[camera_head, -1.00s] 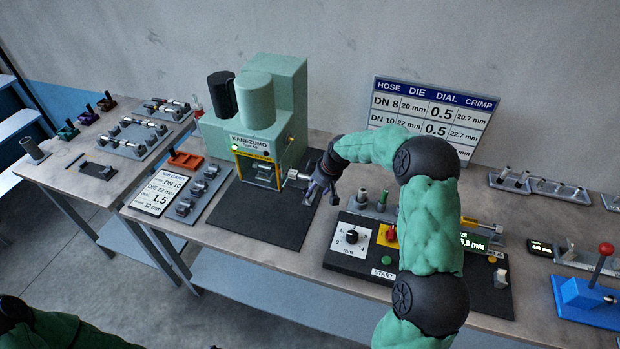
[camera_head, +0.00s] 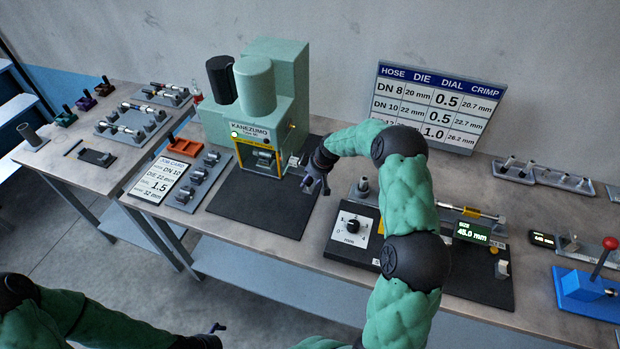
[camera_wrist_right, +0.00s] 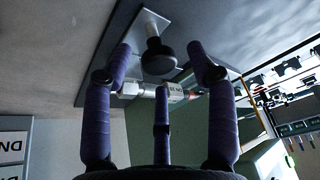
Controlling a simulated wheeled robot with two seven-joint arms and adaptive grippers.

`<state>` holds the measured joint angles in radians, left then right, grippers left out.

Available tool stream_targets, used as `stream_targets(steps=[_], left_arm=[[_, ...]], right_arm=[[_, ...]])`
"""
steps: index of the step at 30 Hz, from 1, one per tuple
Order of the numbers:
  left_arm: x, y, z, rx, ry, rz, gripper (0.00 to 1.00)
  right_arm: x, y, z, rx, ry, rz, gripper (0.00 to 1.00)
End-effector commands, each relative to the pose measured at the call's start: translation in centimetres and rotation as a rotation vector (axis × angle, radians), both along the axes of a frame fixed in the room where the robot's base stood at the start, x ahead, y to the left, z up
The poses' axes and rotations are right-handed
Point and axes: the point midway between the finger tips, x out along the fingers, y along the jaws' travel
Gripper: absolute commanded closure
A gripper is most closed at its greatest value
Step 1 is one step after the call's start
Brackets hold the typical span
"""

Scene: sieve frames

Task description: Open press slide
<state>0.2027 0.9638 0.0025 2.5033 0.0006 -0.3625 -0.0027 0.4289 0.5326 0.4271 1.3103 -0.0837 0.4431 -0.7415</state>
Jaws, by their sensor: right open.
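The green press (camera_head: 262,100) stands at the back of the bench on a dark mat. Its yellow-edged front opening (camera_head: 262,158) shows grey metal parts inside. A small pale metal piece (camera_head: 294,161) sits at the opening's right side; whether it is the slide is unclear. My right gripper (camera_head: 318,186) is just right of this piece, fingers open and empty. In the right wrist view its purple fingers (camera_wrist_right: 160,65) are spread around a black knob (camera_wrist_right: 158,58) on a pale plate, with no clear contact. My left gripper (camera_head: 214,328) is partly visible at the bottom edge.
A control box with a dial (camera_head: 352,228) stands right of the mat, partly behind my right arm. A job card (camera_head: 160,180) and a grey die rack (camera_head: 198,180) lie left of the press. A blue lever device (camera_head: 590,295) is at far right.

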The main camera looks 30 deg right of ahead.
Motion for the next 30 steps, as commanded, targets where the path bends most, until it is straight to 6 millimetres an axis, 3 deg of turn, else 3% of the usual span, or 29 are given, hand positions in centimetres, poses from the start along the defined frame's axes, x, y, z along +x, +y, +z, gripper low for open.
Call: stream_targets(steps=[12, 18, 30], left_arm=[[0.0, 0.0, 0.0, 0.0, 0.0, 0.0, 0.0], [0.0, 0.0, 0.0, 0.0, 0.0, 0.0, 0.0], [0.0, 0.0, -0.1, 0.0, 0.0, 0.0, 0.0]], right_arm=[[0.3, 0.1, -0.7, -0.001, -0.001, 0.0, 0.45], [0.3, 0.1, -0.7, -0.001, -0.001, 0.0, 1.0], [-0.7, 1.3, -0.6, 0.001, 0.0, 0.001, 1.0]])
